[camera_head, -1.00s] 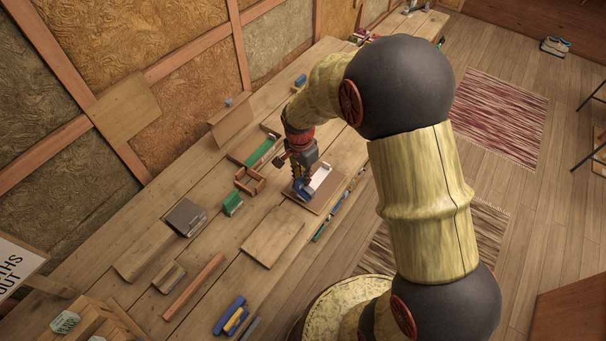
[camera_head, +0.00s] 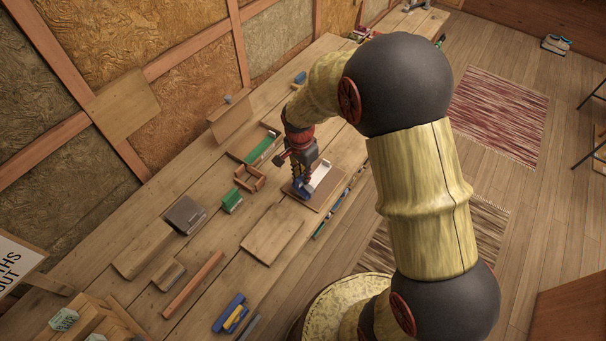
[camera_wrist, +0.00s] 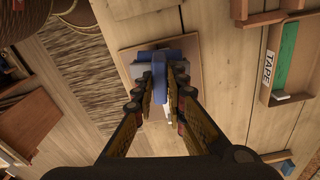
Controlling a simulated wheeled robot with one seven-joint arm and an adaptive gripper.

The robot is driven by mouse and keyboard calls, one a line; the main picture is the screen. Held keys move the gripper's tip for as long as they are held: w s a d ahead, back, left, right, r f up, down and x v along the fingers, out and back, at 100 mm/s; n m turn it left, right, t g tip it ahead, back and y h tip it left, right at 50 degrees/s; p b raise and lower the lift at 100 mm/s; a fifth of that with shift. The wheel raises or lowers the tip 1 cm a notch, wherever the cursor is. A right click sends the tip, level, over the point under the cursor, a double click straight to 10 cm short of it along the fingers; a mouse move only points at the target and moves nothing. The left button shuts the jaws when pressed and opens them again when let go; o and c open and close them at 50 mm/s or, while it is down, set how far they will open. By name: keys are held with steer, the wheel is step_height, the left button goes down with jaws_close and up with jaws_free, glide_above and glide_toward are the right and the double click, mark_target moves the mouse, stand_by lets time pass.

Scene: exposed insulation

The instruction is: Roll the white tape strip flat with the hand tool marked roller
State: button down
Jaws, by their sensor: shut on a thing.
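My gripper (camera_head: 304,182) is shut on a blue hand tool (camera_wrist: 161,84), and its fingers stand on both sides of the tool's handle in the wrist view. The tool is over a brown board (camera_head: 327,192) on the bench, and the board also shows in the wrist view (camera_wrist: 189,51). A white strip (camera_head: 321,173) lies on that board, just right of the tool in the head view. I cannot tell whether the tool touches the strip, and no roller marking is readable.
A wooden tray (camera_head: 239,155) labelled TAPE holds a green piece (camera_head: 261,149). A small open wooden box (camera_head: 249,178) and a green block (camera_head: 232,201) stand left of the board. A bare plank (camera_head: 272,235) lies in front. Thin tools (camera_head: 333,212) line the bench edge.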

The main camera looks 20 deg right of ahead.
steer(key=shift+f+b, duration=0.45)
steer(key=shift+f, duration=0.25)
steer(key=shift+d, duration=0.1)
steer(key=shift+w+d+f, duration=0.1)
steer(key=shift+w+d, duration=0.7)
steer(key=shift+d, duration=0.3)
steer(key=shift+w+d+r, duration=0.1)
steer(key=shift+w+d, duration=0.65)
steer(key=shift+d, duration=0.35)
steer(key=shift+w+d+f, duration=0.1)
steer(key=shift+w+d, duration=0.7)
steer(key=shift+d, duration=0.3)
steer(key=shift+w+d, duration=0.85)
steer(key=shift+d, duration=0.25)
steer(key=shift+s+a+f, duration=0.1)
steer(key=shift+s+a, duration=1.05)
steer(key=shift+a, duration=0.35)
steer(key=shift+s+a+r, duration=0.1)
steer(key=shift+s+a, duration=1)
steer(key=shift+a, duration=0.4)
steer(key=shift+s+a+f, duration=0.1)
steer(key=shift+s+a, duration=1.05)
steer(key=shift+a, duration=0.35)
